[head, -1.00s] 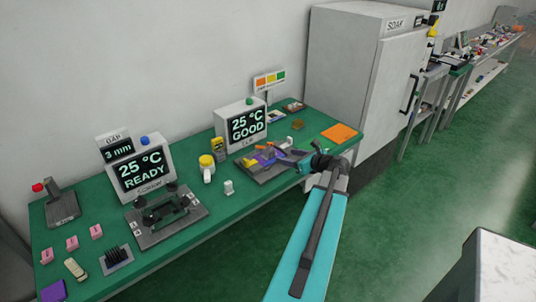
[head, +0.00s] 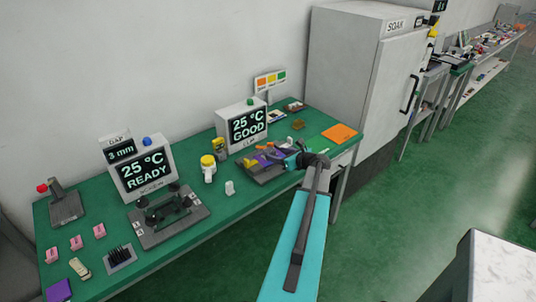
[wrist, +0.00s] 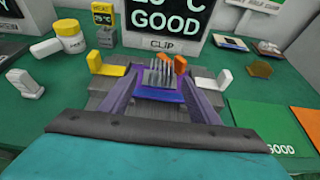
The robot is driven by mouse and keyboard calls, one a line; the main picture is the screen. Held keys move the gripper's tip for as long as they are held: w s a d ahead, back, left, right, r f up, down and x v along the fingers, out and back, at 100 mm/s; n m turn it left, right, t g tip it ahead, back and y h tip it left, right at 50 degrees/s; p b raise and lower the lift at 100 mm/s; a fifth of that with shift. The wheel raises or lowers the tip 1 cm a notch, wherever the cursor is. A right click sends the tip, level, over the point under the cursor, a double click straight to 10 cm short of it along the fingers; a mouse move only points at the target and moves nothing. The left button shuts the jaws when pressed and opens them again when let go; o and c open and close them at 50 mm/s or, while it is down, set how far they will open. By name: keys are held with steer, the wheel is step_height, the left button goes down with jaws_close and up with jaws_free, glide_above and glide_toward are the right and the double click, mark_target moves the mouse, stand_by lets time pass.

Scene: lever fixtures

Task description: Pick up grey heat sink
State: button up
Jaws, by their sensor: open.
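The grey heat sink (wrist: 158,73), with upright fins, sits at the clip fixture (wrist: 90,100) in the wrist view, over a purple-blue part (wrist: 160,95). My gripper (wrist: 160,82) is open, with one finger on each side of the heat sink. I cannot tell whether either finger touches it. An orange lever (wrist: 180,65) stands just behind and right of the heat sink. In the head view my gripper (head: 285,159) is over the right side of the fixture (head: 262,174), and I cannot make out the heat sink there.
A yellow lever (wrist: 106,66) and a white lever (wrist: 222,79) flank my fingers. The clip display (wrist: 165,22) reading GOOD stands close behind. A yellow-capped bottle (wrist: 69,36) is to the left. Green and orange mats (wrist: 310,120) lie to the right.

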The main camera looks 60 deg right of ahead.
mark_target(272, 151)
stand_by(0.3)
steer(key=shift+w+d+f+p, duration=0.1)
steer(key=shift+w+d+p, duration=0.15)
steer(key=shift+w+p, duration=0.25)
steer(key=shift+w+d+f+p, duration=0.1)
steer(key=shift+w+d+p, duration=0.2)
steer(key=shift+w, duration=0.3)
steer(key=shift+p+x, duration=0.55)
steer(key=shift+x, duration=0.9)
steer(key=shift+f, duration=0.1)
steer(key=shift+a, duration=0.1)
steer(key=c, duration=1.2)
steer(key=shift+o, duration=0.2)
steer(key=shift+r, duration=0.25)
